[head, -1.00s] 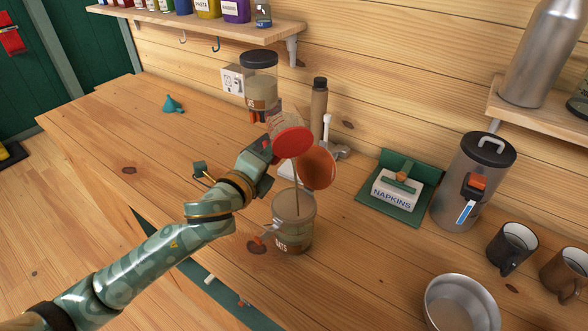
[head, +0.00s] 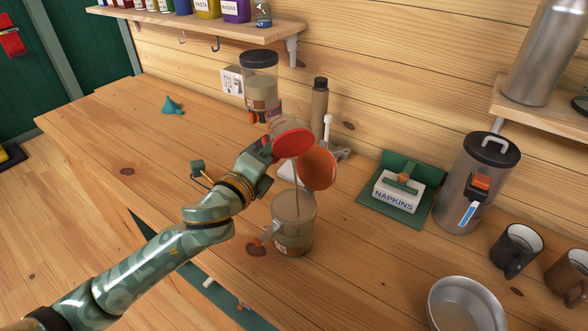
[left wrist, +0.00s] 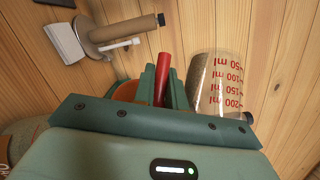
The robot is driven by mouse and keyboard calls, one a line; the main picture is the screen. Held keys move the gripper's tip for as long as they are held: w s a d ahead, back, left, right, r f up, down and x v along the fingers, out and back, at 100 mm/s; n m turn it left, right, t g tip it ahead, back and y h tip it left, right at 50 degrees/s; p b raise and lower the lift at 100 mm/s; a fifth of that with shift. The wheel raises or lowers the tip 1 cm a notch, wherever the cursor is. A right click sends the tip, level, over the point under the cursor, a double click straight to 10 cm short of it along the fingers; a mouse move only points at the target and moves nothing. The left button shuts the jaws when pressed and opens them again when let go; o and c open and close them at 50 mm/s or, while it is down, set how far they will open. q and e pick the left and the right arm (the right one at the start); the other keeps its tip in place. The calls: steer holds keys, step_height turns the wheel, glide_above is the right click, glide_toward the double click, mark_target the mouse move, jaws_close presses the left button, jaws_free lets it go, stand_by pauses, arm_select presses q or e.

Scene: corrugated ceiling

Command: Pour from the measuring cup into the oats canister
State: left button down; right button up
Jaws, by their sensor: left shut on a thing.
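The clear measuring cup (head: 290,125) with red ml marks is tipped over above the oats canister (head: 293,228). A thin pale stream runs down from it into the canister's open top. In the left wrist view the cup (left wrist: 216,85) shows grainy tan contents along one side. My left gripper (head: 266,160) is shut on the cup's red handle, which shows between the fingers (left wrist: 162,82) in the left wrist view. The oats canister stands upright on the counter, with pale contents inside and its label partly visible. My right gripper is not in view.
A round orange disc (head: 318,168) is close beside the stream. Behind stand a dark-lidded jar (head: 258,85) and a brown upright cylinder (head: 319,108). A napkin holder (head: 398,195), metal dispenser (head: 475,185), mugs and a steel bowl (head: 465,308) are to the right. Counter left is mostly clear.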

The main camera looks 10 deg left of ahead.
arm_select(q)
steer(key=shift+r+m+t+h+b, duration=0.35)
steer(key=shift+m+t+b, duration=0.25)
steer(key=shift+b, duration=0.45)
steer(key=shift+r+m+t+h+b, duration=0.35)
steer(key=shift+m+b, duration=0.35)
steer(key=shift+b, duration=0.3)
stand_by(0.6)
